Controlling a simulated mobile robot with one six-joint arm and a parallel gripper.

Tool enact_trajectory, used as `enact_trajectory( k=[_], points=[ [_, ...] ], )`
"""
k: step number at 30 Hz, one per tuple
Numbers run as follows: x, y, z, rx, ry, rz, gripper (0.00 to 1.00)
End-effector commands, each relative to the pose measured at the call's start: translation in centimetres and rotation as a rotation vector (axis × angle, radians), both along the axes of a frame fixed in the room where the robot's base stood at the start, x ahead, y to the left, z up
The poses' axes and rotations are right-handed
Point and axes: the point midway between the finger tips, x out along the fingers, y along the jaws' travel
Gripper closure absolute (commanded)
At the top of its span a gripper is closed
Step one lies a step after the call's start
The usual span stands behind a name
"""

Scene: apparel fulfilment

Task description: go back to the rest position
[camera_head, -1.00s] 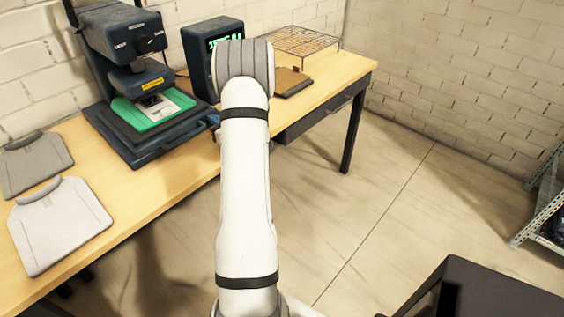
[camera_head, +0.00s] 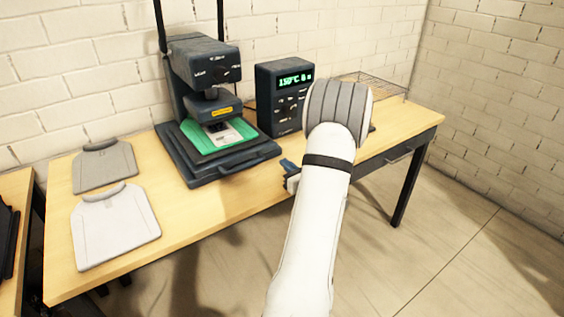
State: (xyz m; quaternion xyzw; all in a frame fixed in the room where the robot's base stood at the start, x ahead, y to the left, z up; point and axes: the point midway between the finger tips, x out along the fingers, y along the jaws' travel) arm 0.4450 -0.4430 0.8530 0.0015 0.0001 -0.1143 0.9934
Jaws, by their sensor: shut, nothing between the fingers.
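My arm (camera_head: 312,215) rises from the bottom of the head view and bends over near the table's front edge. My gripper (camera_head: 289,168) shows only in part beside the arm, to the right of the heat press; it is shut and empty. The rest of its fingers is hidden behind the arm.
The wooden table (camera_head: 200,215) carries a heat press (camera_head: 205,70) with a green garment (camera_head: 195,135) on its bed. A control box (camera_head: 283,95) reads about 150°C. Floor (camera_head: 440,235) is clear at right.

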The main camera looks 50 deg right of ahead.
Motion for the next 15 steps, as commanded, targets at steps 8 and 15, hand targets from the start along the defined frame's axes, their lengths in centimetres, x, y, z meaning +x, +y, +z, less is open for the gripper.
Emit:
enact_trajectory(
  k=[8, 15],
  points=[
    [-4.8, 1.0, -0.1, 0.003, 0.002, -0.003, 1.00],
    [-5.7, 1.4, -0.1, 0.001, 0.002, 0.001, 1.00]
  ],
)
